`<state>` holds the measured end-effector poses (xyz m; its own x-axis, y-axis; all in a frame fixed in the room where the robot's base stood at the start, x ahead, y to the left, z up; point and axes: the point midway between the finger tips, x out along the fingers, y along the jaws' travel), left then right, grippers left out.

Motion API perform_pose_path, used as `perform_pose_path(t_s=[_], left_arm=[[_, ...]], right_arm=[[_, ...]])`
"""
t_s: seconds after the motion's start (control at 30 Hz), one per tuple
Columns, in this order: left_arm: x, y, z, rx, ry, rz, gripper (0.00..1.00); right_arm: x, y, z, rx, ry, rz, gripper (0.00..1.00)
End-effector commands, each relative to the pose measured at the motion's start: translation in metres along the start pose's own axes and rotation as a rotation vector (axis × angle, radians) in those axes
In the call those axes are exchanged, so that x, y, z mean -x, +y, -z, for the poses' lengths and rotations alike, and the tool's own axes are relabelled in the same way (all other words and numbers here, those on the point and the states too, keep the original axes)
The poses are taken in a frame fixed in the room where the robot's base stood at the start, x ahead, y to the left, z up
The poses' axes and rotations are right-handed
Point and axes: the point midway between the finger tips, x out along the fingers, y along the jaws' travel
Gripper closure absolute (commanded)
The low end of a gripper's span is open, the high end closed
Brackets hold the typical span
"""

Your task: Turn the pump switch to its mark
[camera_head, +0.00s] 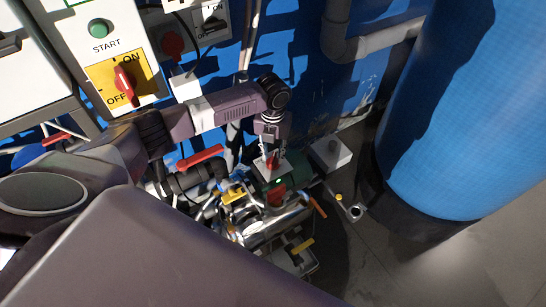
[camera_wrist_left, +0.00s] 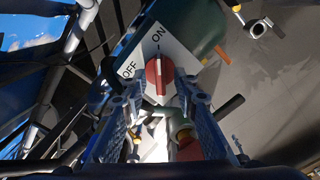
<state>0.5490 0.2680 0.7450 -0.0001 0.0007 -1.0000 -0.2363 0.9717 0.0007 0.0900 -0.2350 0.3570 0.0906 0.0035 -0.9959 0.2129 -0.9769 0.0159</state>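The pump switch is a red knob (camera_wrist_left: 158,72) on a white plate (camera_wrist_left: 180,50) lettered OFF and ON, fixed on the green pump body. In the left wrist view the knob's ridge runs roughly up-down, about in line with the ON word. In the head view the switch (camera_head: 272,163) sits low among the pump parts. My left gripper (camera_head: 270,142) points down just above it. In the wrist view its fingers (camera_wrist_left: 160,82) are apart, one on each side of the knob; contact cannot be told. My right gripper is out of view.
A START panel with a red rotary switch (camera_head: 124,81) on yellow stands at the upper left. A large blue tank (camera_head: 450,130) is at the right. Red-handled valves (camera_head: 200,157) and pipes surround the pump. A grey box (camera_head: 331,153) stands just right of the switch.

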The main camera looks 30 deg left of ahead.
Motion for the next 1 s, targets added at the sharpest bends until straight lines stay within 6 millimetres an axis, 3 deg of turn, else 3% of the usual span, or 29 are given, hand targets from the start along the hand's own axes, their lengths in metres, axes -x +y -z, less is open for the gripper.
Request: perform_pose_path(t_s=[0.2, 0.43, 0.6, 1.0], left_arm=[[0.050, 0.000, -0.002, -0.001, -0.005, 0.002, 0.72], [0.087, 0.000, -0.001, 0.000, -0.003, 0.001, 0.72], [0.097, 0.000, 0.000, -0.001, 0.000, 0.001, 0.72], [0.098, 0.000, 0.000, -0.001, 0.000, 0.001, 0.72]], right_arm=[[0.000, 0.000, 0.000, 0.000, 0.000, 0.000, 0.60], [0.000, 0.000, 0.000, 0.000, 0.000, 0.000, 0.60], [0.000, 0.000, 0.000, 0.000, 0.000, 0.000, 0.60], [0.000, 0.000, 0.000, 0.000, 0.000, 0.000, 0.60]])
